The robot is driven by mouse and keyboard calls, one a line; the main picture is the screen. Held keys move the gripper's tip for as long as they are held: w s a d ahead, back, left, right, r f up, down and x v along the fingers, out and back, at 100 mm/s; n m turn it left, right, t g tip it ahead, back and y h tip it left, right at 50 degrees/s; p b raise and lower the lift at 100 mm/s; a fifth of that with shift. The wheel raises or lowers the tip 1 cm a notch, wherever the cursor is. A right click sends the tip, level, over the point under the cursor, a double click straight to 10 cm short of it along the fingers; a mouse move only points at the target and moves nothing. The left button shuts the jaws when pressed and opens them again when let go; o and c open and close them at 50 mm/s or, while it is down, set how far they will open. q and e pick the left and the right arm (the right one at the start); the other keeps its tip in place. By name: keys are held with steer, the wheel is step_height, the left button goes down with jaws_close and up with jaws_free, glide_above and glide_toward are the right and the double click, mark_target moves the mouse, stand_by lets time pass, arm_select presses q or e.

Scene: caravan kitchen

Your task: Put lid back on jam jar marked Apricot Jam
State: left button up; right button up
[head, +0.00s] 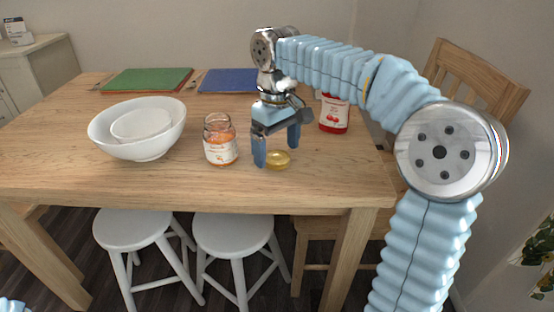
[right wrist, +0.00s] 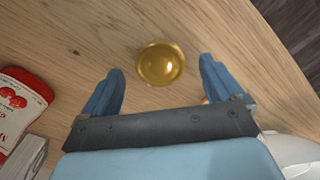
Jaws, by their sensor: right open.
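An open glass jam jar (head: 220,141) with orange contents and a white label stands upright on the table, left of my right gripper. The label is too small to read. A gold lid (head: 278,159) lies on the table near the front edge, right of the jar. My right gripper (head: 276,157) is open, pointing down close to the lid. In the right wrist view the lid (right wrist: 161,64) lies ahead of and between the two fingertips (right wrist: 158,75), not gripped. My left gripper is not in view; only a bit of my left arm shows at the lower left corner.
White nested bowls (head: 105,128) sit left of the jam jar. Green (head: 147,80) and blue (head: 228,80) mats lie at the back.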

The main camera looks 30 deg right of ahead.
steer(key=shift+f, duration=0.6)
steer(key=shift+c, duration=0.4)
steer(key=c, duration=1)
steer(key=shift+r, duration=0.1)
steer(key=shift+r, duration=0.6)
steer(key=s+a+r, duration=0.2)
steer(key=a+r, duration=0.2)
steer(key=s+a+r+p, duration=0.1)
steer(key=a+r, duration=0.2)
steer(key=a, duration=0.1)
steer(key=s+a+r+p, duration=0.1)
steer(key=s+a+r, duration=0.1)
steer(key=a+r, duration=0.2)
steer(key=shift+s+a+r, duration=0.35)
steer(key=shift+a, duration=0.1)
